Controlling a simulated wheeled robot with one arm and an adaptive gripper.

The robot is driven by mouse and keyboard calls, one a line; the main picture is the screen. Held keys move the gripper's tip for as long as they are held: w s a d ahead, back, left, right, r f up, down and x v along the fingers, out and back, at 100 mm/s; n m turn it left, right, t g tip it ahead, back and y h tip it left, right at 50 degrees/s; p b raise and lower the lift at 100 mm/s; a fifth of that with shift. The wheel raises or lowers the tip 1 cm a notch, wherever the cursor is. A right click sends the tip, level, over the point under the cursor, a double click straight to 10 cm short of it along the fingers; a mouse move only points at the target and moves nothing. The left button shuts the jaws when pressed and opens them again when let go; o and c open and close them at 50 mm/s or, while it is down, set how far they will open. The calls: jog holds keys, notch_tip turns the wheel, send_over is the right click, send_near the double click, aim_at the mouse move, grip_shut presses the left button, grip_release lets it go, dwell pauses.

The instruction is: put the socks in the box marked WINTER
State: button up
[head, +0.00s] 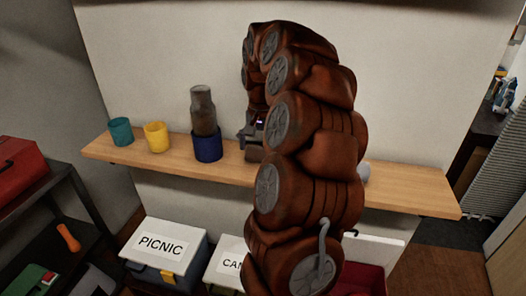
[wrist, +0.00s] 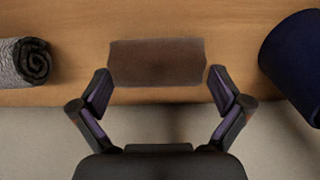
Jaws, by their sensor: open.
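A grey knitted roll with a dark spiral end (wrist: 30,62), which looks like the rolled socks, lies on the wooden shelf at the left of the wrist view. A brown block (wrist: 157,62) lies on the shelf between and just beyond the spread fingers of my gripper (wrist: 165,88); the fingers do not grip it. In the head view my gripper (head: 252,132) is over the shelf, right of the blue cup, partly hidden by my arm. No WINTER label is readable; my arm covers much of the boxes at right.
The wooden shelf (head: 415,199) holds a teal cup (head: 120,132), a yellow cup (head: 157,137) and a blue cup (head: 207,147) with a tall grey item (head: 203,110). Below are a PICNIC box (head: 160,246), a partly hidden "CAM" box (head: 229,264) and a red-sided container (head: 368,277).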

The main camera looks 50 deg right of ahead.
jog(key=shift+c, duration=0.2)
jog(key=c, duration=1)
jog(key=shift+o, duration=0.2)
